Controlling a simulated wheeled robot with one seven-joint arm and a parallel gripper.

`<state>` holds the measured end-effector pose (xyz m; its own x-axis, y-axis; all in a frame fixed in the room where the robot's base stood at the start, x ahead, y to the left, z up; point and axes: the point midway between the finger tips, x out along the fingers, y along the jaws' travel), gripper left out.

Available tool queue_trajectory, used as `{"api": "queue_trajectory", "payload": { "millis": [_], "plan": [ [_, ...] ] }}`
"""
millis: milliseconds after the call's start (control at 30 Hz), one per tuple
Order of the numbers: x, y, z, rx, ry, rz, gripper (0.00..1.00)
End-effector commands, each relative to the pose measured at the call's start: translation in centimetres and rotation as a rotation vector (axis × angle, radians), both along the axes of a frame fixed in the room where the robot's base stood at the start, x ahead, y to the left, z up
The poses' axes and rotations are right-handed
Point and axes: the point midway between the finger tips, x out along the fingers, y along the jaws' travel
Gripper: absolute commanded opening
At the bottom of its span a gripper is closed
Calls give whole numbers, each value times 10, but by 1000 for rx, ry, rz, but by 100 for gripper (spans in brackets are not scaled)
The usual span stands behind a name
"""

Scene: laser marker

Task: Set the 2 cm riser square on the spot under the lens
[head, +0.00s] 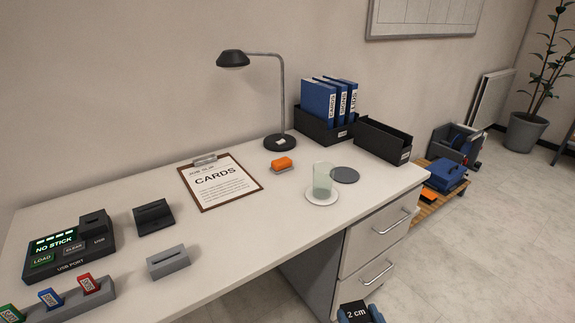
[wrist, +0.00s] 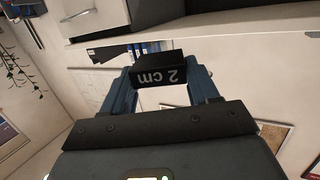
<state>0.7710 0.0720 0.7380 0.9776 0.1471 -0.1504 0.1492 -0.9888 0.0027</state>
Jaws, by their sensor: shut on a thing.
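The 2 cm riser (wrist: 160,71) is a small black block with "2 cm" in white on its face. In the wrist view my gripper (wrist: 163,85) is shut on it, with a blue finger on each side. In the head view the riser (head: 356,312) shows at the bottom edge between the blue fingers of my gripper (head: 361,314), in front of the desk drawers and away from the desktop. The lens and the spot under it are not clearly seen in either view.
A plant (head: 525,130) and a low pallet (head: 425,208) stand on the right.

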Motion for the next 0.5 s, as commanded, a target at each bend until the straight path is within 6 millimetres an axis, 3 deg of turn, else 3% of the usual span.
{"api": "queue_trajectory", "payload": {
  "millis": [33, 200, 500],
  "plan": [
    [-2, -19, -14, 0, 5, -39, 20],
    [-10, -57, -43, 3, 1, -118, 20],
    [-15, -73, -56, 4, -2, -151, 19]
  ]
}}
